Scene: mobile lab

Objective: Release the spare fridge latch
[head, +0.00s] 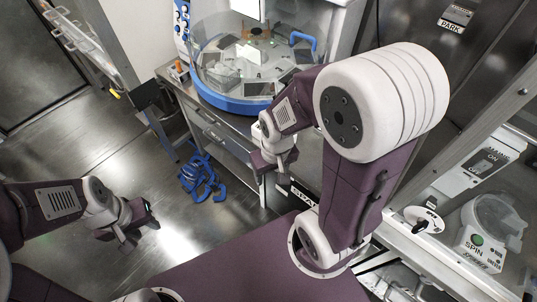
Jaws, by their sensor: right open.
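A dark panel lettered "SPA…" (304,199) shows low beside the bench, partly covered by my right arm; the rest of its lettering is hidden. I cannot make out a latch on it. My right gripper (273,168) is open, pointing down in front of the bench edge, just above and left of that panel in the picture. I see nothing in its jaws. My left gripper (140,236) is over the floor at the lower left, far from the panel. Its fingers look apart and empty.
A blue-rimmed machine with a clear dome (240,104) stands on the metal bench (205,110). A blue coiled thing (200,180) lies on the floor. At the right are a "SPIN" device (478,243), a "MAINS" switch (483,162) and a "PARK" label (450,26). The left floor is mostly clear.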

